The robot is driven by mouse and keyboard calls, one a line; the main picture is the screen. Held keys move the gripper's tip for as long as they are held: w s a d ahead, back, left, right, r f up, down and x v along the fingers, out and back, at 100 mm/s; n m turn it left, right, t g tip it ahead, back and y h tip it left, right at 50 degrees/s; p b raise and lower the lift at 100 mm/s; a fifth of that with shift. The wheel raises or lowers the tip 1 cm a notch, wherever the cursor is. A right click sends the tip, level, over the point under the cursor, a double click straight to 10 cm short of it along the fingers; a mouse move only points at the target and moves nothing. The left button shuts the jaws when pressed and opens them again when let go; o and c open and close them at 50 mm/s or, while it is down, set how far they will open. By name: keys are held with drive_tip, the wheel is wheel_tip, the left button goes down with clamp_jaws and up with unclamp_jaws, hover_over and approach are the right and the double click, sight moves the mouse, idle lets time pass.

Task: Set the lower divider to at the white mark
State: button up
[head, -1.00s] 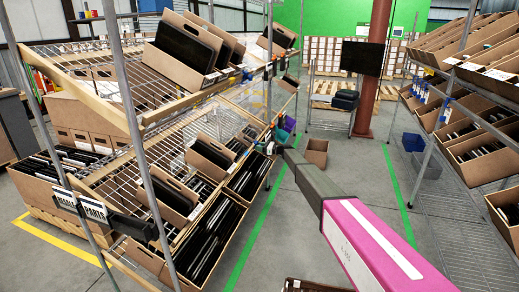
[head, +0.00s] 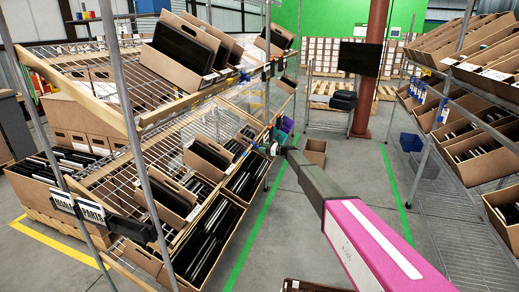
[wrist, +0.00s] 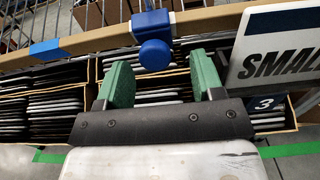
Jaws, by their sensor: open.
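A blue divider knob (wrist: 154,52) with a blue bracket sits on a tan shelf rail (wrist: 215,18) in the wrist view. My gripper (wrist: 160,68) has two green fingers spread apart. The knob appears just beyond the fingertips and between them; I cannot tell whether they touch. In the head view my gripper (head: 275,149) is small, at the far end of the arm, beside the lower shelf's front edge. A blue patch (wrist: 46,50) lies on the rail left of the knob. I cannot make out a white mark on the rail.
A white sign (wrist: 285,45) reading "SMAL" stands close right of my gripper. Cartons of dark flat items (head: 208,238) fill the lower shelf. A metal post (head: 143,130) stands left. The aisle floor (head: 330,215) is mostly clear.

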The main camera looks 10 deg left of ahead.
drive_tip(key=d, duration=0.7)
drive_tip(key=shift+s+d, duration=0.25)
drive_tip(key=s+d+f+n+h, duration=0.1)
drive_tip(key=s+d+n+h, duration=0.5)
drive_tip(key=s+d, duration=0.8)
drive_tip(key=s+d+f+n+g+h, duration=0.1)
drive_tip(key=s+d+n+h, duration=0.5)
drive_tip(key=s+d, duration=0.8)
drive_tip(key=s+d+f+n+h, duration=0.1)
drive_tip(key=s+d+n+h, duration=0.5)
drive_tip(key=s+d, duration=0.9)
drive_tip(key=s+n, duration=0.1)
drive_tip(key=s, duration=1.6)
drive_tip(key=shift+s+g, duration=0.3)
drive_tip(key=shift+s, duration=0.05)
drive_tip(key=shift+a, duration=0.1)
